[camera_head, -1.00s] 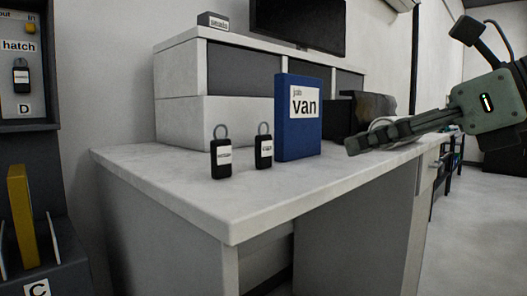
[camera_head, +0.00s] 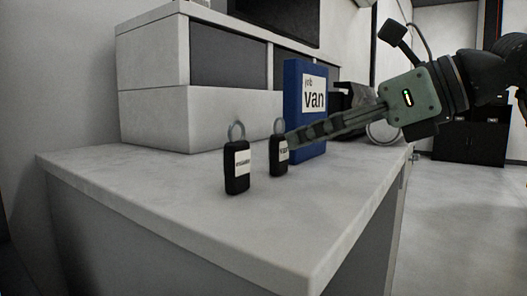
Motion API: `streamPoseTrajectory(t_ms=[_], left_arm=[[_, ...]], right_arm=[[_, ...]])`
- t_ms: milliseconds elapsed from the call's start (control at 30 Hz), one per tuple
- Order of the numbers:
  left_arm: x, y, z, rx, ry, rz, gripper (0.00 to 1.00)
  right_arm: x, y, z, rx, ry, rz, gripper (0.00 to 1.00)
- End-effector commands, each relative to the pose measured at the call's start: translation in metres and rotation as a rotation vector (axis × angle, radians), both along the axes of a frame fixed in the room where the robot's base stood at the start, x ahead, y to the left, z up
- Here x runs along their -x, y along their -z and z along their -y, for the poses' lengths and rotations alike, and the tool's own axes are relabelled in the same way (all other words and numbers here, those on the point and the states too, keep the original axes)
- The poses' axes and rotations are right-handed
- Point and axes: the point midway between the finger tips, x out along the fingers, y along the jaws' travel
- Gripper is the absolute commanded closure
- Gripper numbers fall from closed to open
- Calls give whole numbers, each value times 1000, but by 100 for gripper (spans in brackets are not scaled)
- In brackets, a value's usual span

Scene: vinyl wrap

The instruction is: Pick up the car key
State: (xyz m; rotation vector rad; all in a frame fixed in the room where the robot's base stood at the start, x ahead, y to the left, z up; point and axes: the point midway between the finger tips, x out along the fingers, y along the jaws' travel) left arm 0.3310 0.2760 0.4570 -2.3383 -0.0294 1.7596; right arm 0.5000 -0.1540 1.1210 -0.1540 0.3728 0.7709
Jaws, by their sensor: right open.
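Two black key fobs with white labels and metal rings stand upright on the white desk (camera_head: 200,215): the left key (camera_head: 237,180) and the right key (camera_head: 279,166). Their label text is too small to read surely. My right gripper (camera_head: 292,137) comes in from the right, its long fingers pointing left. It is open, with its tips at the right edge of the right key in the picture. I cannot tell whether they touch it. The fingers partly cover the blue "job van" binder (camera_head: 306,88). My left gripper is not in view.
A white shelf unit (camera_head: 155,117) with grey compartments stands at the back of the desk. A dark screen (camera_head: 280,18) is above it. A dark object (camera_head: 352,98) stands behind my right fingers. The desk's front is clear.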

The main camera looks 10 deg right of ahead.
Motion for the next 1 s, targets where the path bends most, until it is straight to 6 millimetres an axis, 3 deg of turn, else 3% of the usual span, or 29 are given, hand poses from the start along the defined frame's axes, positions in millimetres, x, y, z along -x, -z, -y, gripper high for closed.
streamPoseTrajectory(t_ms=[167, 500, 833, 1000], left_arm=[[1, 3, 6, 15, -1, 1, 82], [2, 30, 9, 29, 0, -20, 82], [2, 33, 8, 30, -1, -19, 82], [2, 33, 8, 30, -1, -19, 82]], right_arm=[[-13, 8, -13, 0, -2, -3, 45], [-46, 27, -40, -1, -3, -2, 45], [-51, 31, -44, 0, 0, 0, 45], [-51, 31, -44, 0, 0, 0, 65]])
